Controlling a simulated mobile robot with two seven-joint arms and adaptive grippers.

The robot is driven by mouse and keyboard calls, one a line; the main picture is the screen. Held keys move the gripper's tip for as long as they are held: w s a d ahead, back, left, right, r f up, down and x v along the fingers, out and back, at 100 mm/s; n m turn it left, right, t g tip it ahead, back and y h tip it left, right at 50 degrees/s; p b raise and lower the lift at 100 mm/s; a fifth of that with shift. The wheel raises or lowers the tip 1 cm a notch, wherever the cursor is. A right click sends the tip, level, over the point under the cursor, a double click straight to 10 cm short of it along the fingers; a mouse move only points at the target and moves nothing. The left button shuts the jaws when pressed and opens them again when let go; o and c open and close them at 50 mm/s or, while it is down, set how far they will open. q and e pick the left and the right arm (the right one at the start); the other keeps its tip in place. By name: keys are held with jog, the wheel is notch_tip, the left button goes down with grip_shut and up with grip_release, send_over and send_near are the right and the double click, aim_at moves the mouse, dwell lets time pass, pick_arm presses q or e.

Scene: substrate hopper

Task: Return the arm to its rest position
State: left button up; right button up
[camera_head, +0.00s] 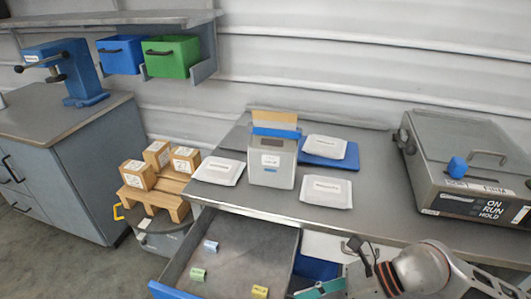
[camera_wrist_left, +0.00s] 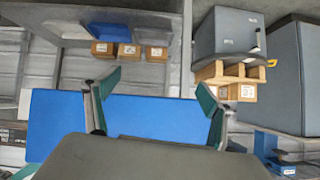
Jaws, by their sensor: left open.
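The open drawer (camera_head: 240,250) holds three small coloured tags. The bench bears a grey hopper box (camera_head: 272,165), white packets (camera_head: 325,191) and a machine (camera_head: 470,165) at right. Boxes on a wooden pallet (camera_head: 155,200) stand left of the drawer; a cabinet (camera_head: 75,160) stands further left.

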jog(key=w+a+r+m+t+y, duration=0.2)
jog(key=a+r+m+t+y, duration=0.4)
jog(key=r+m, duration=0.4)
jog(key=w+d+f+m+t, duration=0.25)
jog(key=w+m+t, duration=0.25)
jog(key=m, duration=0.5)
jog(key=d+f+m+t+h, duration=0.4)
jog(key=d+f+m+h, duration=0.7)
jog(key=f+m, duration=0.5)
jog(key=s+d+f+m+g+h, duration=0.3)
jog(key=s+f+m, duration=0.5)
jog(key=f, duration=0.4)
jog(key=shift+s+d+g, duration=0.15)
jog(key=shift+d+g, duration=0.55)
jog(key=shift+g, duration=0.1)
